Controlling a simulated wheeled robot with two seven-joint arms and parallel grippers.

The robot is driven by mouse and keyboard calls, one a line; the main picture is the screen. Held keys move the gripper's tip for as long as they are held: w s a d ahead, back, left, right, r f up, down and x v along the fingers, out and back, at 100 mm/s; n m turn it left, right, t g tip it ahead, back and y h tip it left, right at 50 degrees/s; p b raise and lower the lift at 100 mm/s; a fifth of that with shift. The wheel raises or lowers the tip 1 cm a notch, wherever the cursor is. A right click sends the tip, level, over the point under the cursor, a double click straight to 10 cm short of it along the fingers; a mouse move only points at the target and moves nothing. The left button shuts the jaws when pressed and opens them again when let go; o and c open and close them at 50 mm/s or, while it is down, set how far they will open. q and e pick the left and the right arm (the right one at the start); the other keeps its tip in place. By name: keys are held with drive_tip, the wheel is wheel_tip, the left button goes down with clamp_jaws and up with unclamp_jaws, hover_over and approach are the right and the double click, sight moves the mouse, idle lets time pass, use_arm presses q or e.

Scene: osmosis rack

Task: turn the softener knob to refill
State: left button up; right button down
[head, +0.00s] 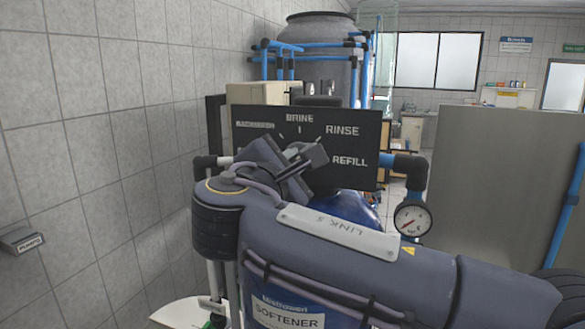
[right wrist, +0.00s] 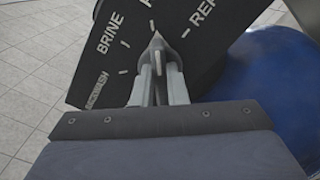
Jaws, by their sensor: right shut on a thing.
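The dark softener panel (head: 350,122) carries the words BRINE, RINSE and REFILL, with a partly covered word at the left; it also shows in the right wrist view (right wrist: 93,70), where BACKWASH can be read. The knob (right wrist: 157,46) is a pale pointed piece on the panel; its tip points about at the tick by RINSE, left of the REFILL tick. My right gripper (head: 300,164) is at the middle of the panel, and in the wrist view its fingers (right wrist: 157,80) are shut on the knob. In the head view the gripper largely hides the knob. My left gripper is not in view.
A blue softener tank (head: 345,207) stands below the panel. A pressure gauge (head: 412,219) hangs on the pipe at the right. A tiled wall (head: 95,110) runs along the left, and a grey partition (head: 500,170) stands at the right. A large grey tank (head: 318,75) is behind.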

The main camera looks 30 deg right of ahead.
drive_tip(key=shift+f+m+b, duration=0.15)
drive_tip(key=shift+m+b, duration=1.8)
drive_tip(key=shift+b, duration=0.25)
drive_tip(key=shift+f+m+b, duration=0.1)
drive_tip(key=shift+m+b, duration=1.85)
drive_tip(key=shift+b, duration=0.25)
drive_tip(key=c, duration=1.4)
unclamp_jaws()
drive_tip(key=shift+c, duration=0.2)
drive_tip(key=b+v, duration=0.1)
drive_tip(key=v, duration=0.7)
drive_tip(key=shift+b, duration=0.35)
